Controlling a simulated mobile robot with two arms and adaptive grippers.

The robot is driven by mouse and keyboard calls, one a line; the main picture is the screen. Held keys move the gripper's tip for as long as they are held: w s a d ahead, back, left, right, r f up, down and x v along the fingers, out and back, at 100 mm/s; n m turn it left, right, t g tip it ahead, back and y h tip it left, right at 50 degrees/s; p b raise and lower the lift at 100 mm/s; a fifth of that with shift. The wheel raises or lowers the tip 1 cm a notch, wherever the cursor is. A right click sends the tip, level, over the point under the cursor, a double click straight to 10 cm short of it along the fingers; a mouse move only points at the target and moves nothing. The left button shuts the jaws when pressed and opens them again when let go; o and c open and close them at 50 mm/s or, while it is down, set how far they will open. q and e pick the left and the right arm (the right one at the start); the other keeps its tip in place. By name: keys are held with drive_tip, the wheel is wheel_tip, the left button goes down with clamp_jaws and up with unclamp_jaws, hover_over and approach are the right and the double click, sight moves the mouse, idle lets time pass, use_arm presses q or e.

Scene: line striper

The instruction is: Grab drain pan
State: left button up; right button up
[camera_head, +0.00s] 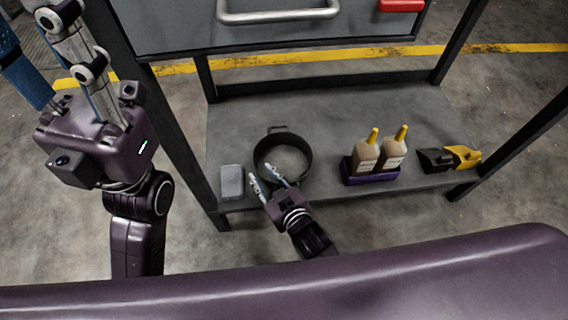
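The drain pan (306,145) is a round, dark, shallow pan with a small handle at its back. It sits on the lower grey shelf, left of the middle. My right gripper (260,174) is at the pan's front left edge. Its two fingers are apart, one over the near rim and the other outside it to the left. I cannot tell whether they touch the pan. My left gripper (72,40) is raised at the upper left, away from the pan, seen edge-on and partly cut off, so its opening is unclear.
On the shelf (330,112), a small grey box (232,181) stands left of the pan. Two yellow-capped bottles (366,156) in a purple tray and a yellow-black tool (462,157) are to the right. Dark posts (180,130) and a drawer (270,28) above frame the shelf.

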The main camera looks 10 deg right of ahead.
sight(255, 166)
drive_tip(key=shift+f+b+x, duration=0.25)
drive_tip(key=shift+b+x, duration=0.4)
drive_tip(key=shift+x, duration=0.55)
drive_tip(key=shift+w+a, duration=0.25)
drive_tip(key=shift+w, duration=0.15)
drive_tip(key=shift+c, duration=0.3)
clamp_jaws()
